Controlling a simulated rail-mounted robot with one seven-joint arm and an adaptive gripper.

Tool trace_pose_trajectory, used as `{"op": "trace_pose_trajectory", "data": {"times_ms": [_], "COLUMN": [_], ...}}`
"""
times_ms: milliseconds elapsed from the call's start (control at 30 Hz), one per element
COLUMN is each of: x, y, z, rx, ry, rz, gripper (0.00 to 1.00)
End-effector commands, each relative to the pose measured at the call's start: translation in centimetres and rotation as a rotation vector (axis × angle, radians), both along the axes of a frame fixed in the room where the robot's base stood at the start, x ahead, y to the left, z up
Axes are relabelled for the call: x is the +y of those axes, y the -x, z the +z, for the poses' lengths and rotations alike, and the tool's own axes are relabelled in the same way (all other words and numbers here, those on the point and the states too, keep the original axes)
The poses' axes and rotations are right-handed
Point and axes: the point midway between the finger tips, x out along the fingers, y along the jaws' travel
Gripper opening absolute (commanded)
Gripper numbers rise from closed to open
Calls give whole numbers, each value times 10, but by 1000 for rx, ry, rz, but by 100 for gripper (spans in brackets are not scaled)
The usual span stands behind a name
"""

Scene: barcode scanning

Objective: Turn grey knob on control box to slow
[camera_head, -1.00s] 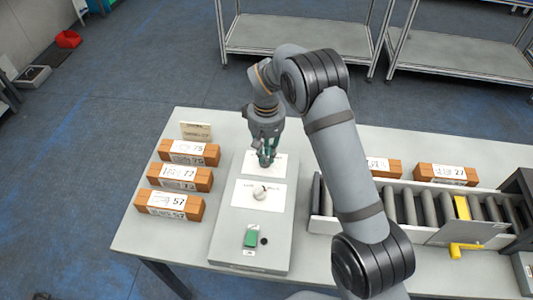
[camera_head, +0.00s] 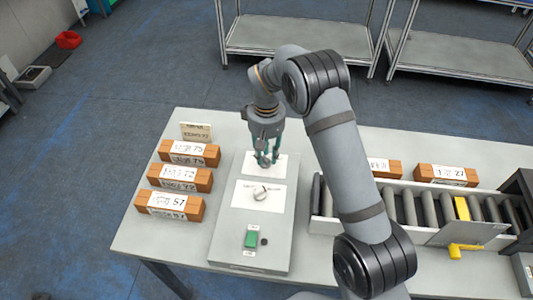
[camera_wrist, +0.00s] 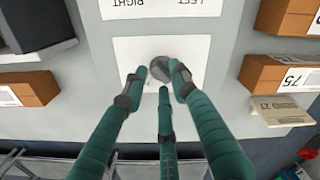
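The control box (camera_head: 224,228) is a long grey block on the table with white label panels. My gripper (camera_head: 266,163) points down over its far panel. In the wrist view, the grey knob (camera_wrist: 159,68) sits on a white panel (camera_wrist: 190,48) among the green fingertips of my gripper (camera_wrist: 159,75). The fingers are spread around the knob, with small gaps showing at the left and lower tips; contact at the right tip is unclear. That panel's wording is unreadable. A paler knob (camera_head: 260,192) is on the nearer panel, marked LEFT and RIGHT in the wrist view.
A green switch (camera_head: 251,239) and a small black button (camera_head: 264,242) are at the box's near end. A roller conveyor (camera_head: 411,207) stands to the right, beyond my arm.

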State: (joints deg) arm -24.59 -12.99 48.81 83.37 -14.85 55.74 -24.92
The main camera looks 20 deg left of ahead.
Motion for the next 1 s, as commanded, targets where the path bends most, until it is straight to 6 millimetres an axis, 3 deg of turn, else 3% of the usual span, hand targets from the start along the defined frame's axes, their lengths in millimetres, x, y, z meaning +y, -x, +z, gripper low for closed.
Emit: {"op": "trace_pose_trajectory", "data": {"times_ms": [467, 1000], "x": [0, 0], "y": [0, -1], "z": [6, 105], "rx": [0, -3], "ry": [-1, -2], "rz": [-2, -1], "gripper": [35, 35]}}
